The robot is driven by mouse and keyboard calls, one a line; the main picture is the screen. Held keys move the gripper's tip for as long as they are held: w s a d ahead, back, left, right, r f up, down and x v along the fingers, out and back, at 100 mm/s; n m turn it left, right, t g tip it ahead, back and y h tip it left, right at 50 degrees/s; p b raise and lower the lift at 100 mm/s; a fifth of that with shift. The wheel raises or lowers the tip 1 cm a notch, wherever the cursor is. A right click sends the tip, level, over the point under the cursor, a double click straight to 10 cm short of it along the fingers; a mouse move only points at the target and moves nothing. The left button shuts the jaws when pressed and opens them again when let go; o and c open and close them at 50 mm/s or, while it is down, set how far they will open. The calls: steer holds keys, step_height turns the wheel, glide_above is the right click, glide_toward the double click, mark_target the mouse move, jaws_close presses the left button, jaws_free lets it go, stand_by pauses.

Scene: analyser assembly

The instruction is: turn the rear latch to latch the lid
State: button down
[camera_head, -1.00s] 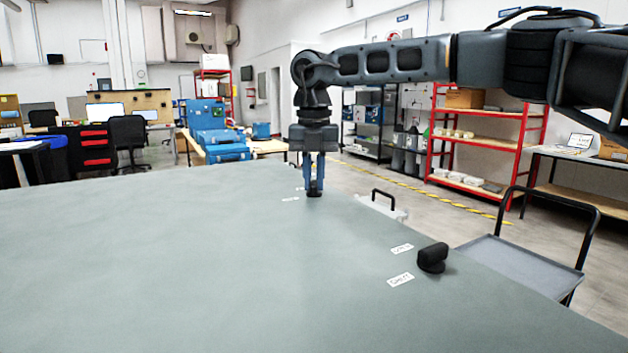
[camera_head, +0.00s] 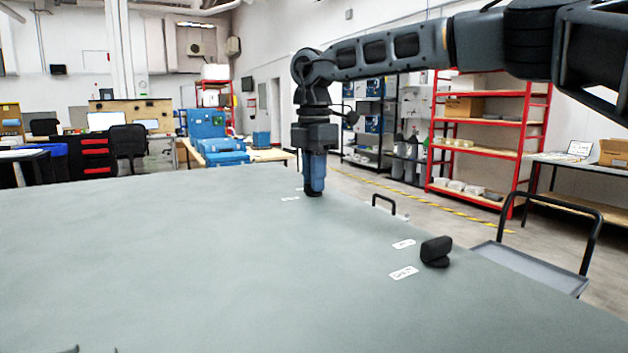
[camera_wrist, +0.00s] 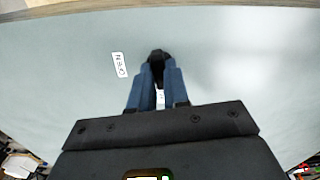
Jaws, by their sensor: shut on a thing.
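The rear latch is a small black knob on the grey-green lid (camera_head: 210,240), near its far right edge. It is mostly hidden by my gripper (camera_head: 313,192) in the head view. In the wrist view the dark latch (camera_wrist: 157,54) shows at the tips of my blue fingers (camera_wrist: 158,78). My gripper points straight down and is shut on the latch. A white label (camera_wrist: 120,65), seemingly reading OPEN, lies left of the fingers. Part of another white label (camera_wrist: 160,98) shows between them. How far the latch is turned is hard to tell.
A second black latch (camera_head: 435,251) stands at the lid's right edge, beside two white labels (camera_head: 403,272). A grey cart (camera_head: 535,262) with a black handle is beyond that edge. A red shelf (camera_head: 490,150) stands farther back. The lid's surface is otherwise clear.

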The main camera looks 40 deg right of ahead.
steer(key=shift+m, duration=0.7)
steer(key=c, duration=1.1)
jaws_free()
steer(key=shift+r, duration=0.1)
steer(key=shift+r, duration=3.85)
